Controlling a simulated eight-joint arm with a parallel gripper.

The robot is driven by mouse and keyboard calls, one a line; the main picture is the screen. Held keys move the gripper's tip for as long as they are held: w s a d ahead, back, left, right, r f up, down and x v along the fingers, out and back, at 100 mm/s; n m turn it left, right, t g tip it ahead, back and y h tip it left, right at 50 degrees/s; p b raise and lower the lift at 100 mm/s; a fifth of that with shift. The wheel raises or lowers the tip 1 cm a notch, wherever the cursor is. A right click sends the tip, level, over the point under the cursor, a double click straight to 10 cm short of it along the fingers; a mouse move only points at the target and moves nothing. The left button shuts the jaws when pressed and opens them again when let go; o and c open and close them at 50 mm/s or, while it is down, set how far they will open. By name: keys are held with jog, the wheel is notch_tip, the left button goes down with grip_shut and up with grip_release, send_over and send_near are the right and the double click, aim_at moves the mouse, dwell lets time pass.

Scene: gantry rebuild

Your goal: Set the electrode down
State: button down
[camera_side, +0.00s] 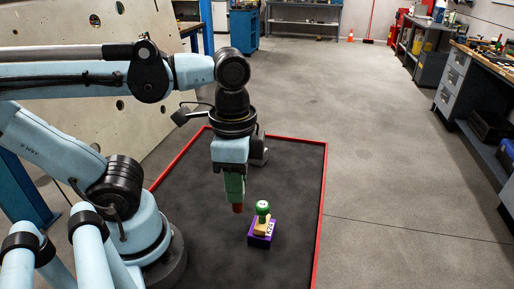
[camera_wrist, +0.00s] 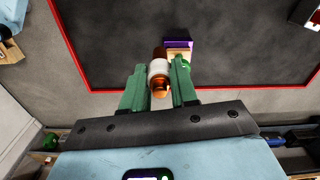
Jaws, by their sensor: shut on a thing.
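The electrode (camera_wrist: 159,70) is a short copper-coloured cylinder with a white band. My gripper (camera_wrist: 160,82) is shut on it, with one green finger on each side. In the side view, its copper end (camera_side: 238,208) points down below my gripper (camera_side: 235,190). The electrode hangs above the dark mat (camera_side: 200,235), left of a purple block (camera_side: 262,241) with a wooden piece and a green knob on top. In the wrist view, the purple block (camera_wrist: 178,43) shows just beyond the electrode, partly hidden by the right finger. A clear gap shows between electrode and block in the side view.
The wooden piece (camera_side: 262,227) carries a white label reading K24. A red border (camera_side: 320,215) edges the mat. A small grey object (camera_side: 260,152) stands at the mat's back, partly behind my wrist. The mat's right side is clear. A workbench (camera_side: 480,75) stands far right.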

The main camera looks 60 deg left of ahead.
jog(key=w+a+n, duration=0.2)
jog(key=w+a, duration=0.1)
jog(key=w, duration=1.5)
jog(key=shift+w+a+f, duration=0.7)
jog(key=shift+a+f, duration=1.15)
jog(key=shift+w+a+f, duration=0.75)
jog(key=shift+a+f, duration=1.05)
jog(key=shift+a, duration=0.05)
jog(key=shift+w+a+f, duration=0.7)
jog(key=shift+a+f, duration=1.15)
jog(key=shift+f, duration=0.1)
jog(key=c, duration=0.9)
grip_release()
